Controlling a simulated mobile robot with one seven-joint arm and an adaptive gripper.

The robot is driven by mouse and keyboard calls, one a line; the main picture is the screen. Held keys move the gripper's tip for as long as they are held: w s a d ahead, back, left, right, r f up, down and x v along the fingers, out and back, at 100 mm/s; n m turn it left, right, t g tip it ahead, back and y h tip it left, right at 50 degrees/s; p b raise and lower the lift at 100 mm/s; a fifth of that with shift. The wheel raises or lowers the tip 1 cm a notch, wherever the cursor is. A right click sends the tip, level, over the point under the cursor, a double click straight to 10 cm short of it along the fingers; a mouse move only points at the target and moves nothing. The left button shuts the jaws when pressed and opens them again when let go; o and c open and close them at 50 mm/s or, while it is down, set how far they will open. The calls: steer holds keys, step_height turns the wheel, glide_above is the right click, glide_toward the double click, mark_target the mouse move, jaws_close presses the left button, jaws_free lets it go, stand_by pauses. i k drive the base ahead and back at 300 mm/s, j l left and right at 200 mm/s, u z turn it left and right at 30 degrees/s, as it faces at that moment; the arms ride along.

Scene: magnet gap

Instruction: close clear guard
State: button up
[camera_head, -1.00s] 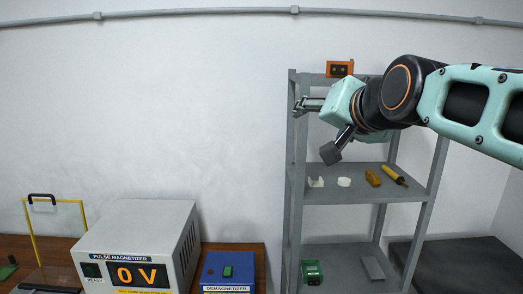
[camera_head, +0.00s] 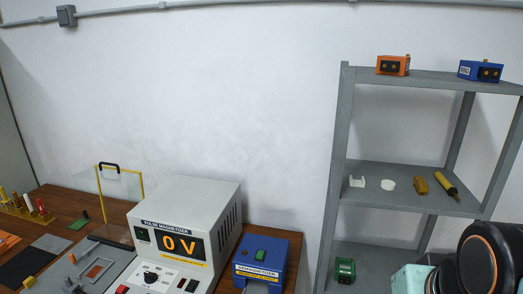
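The clear guard (camera_head: 122,186) is a transparent panel with yellow edges and a black handle (camera_head: 109,166) on top. It stands upright on the wooden bench, behind and left of the pulse magnetizer (camera_head: 212,205), above the back of a grey fixture plate (camera_head: 84,268). Part of its lower right is hidden by the magnetizer. My arm (camera_head: 482,262) shows only at the bottom right corner, far from the guard. My gripper's fingers are out of the picture.
The magnetizer display reads 0 V. A blue demagnetizer (camera_head: 261,258) stands right of it. A grey shelf (camera_head: 410,205) at right holds orange and blue boxes and several small parts. A rack of tools (camera_head: 25,205) and a dark mat (camera_head: 27,267) lie at left.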

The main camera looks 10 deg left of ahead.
mark_target(100, 167)
steer(key=u, duration=1.75)
steer(key=i+j+z, duration=0.1)
steer(key=z, duration=0.45)
steer(key=i+j+z, duration=0.25)
steer(key=j+z, duration=0.2)
steer(key=j, duration=0.25)
steer(key=i+j+z, duration=0.1)
steer(key=j, duration=0.4)
steer(key=i+j+z, duration=0.15)
steer(key=j, duration=0.35)
steer(key=i+j+z, duration=0.1)
steer(key=j, duration=0.4)
steer(key=i+j, duration=0.1)
steer(key=j, duration=0.4)
steer(key=i+j, duration=0.1)
steer(key=j, duration=0.9)
steer(key=i+z, duration=0.05)
steer(key=i, duration=0.05)
